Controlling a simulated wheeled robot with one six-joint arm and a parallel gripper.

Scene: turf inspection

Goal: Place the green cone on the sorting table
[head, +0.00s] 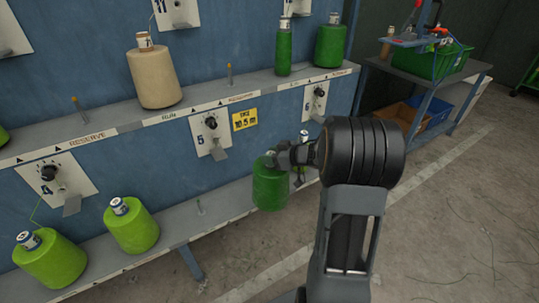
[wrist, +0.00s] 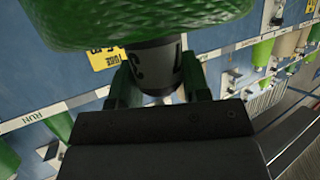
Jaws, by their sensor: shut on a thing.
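A dark green cone (head: 270,188) of yarn hangs from my gripper (head: 287,158) in the head view, in front of the lower shelf. In the wrist view, my gripper (wrist: 158,86) is shut on the tube end of the green cone (wrist: 140,22), one finger on each side of the dark lettered tube. The yarn body fills the top of that view. A grey table (head: 402,72) with blue legs stands at the back right in the head view; I take it for the sorting table. My arm stands between the cone and this table in the picture.
A green crate (head: 441,61) and a blue and red item (head: 420,41) take up much of the tabletop. Bins sit beneath it. The blue rack (head: 100,165) holds a beige cone (head: 155,78), lime cones (head: 131,226) and other green cones (head: 330,46). The floor at right is clear.

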